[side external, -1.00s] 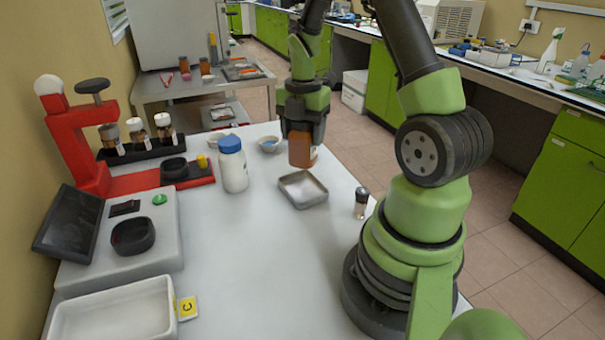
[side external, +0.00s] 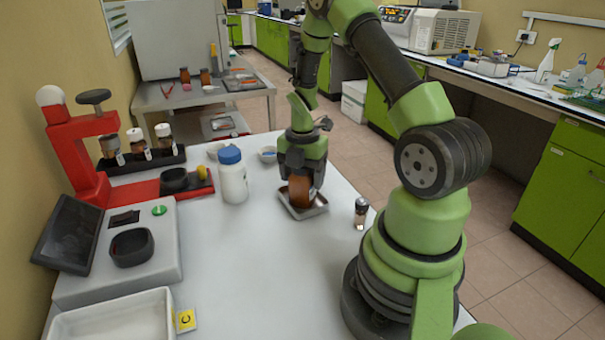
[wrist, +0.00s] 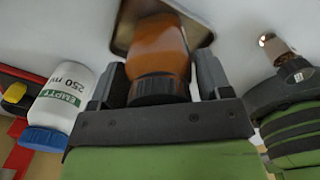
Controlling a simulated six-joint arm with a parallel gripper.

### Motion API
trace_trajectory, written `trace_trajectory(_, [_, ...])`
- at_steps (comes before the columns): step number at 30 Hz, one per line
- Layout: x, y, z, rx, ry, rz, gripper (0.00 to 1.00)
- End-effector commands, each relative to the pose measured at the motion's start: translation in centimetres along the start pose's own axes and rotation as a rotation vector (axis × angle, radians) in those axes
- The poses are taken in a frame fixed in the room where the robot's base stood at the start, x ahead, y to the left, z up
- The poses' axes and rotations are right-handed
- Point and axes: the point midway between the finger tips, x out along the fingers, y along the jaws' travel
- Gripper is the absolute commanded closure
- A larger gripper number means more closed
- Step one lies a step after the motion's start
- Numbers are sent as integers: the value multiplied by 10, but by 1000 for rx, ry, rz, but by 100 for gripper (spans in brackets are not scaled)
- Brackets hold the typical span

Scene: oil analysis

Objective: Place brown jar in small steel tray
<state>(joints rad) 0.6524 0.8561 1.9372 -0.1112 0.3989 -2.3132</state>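The brown jar (side external: 300,190) is upright in my gripper (side external: 301,176), over the small steel tray (side external: 317,209). Its lower end is inside the tray's outline, at about rim height. I cannot tell whether it touches the tray floor. In the wrist view the jar (wrist: 158,50) has a black ribbed cap, with the gripper fingers (wrist: 155,85) on both sides of it. The steel tray (wrist: 124,22) shows behind the jar's far end. The fingers appear closed on the jar.
A white bottle with a blue cap (side external: 232,178) stands left of the tray. A small dark-capped vial (side external: 361,213) stands to its right. Small bowls (side external: 267,154) sit behind. A red stand (side external: 80,150) and a grey instrument (side external: 120,250) are at left. The front table middle is clear.

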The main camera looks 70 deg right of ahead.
Motion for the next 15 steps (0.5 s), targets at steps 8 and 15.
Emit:
trace_trajectory(8, [0, 0, 0, 0, 0, 0, 14])
trace_trajectory(15, [-19, 1, 1, -1, -3, 3, 14])
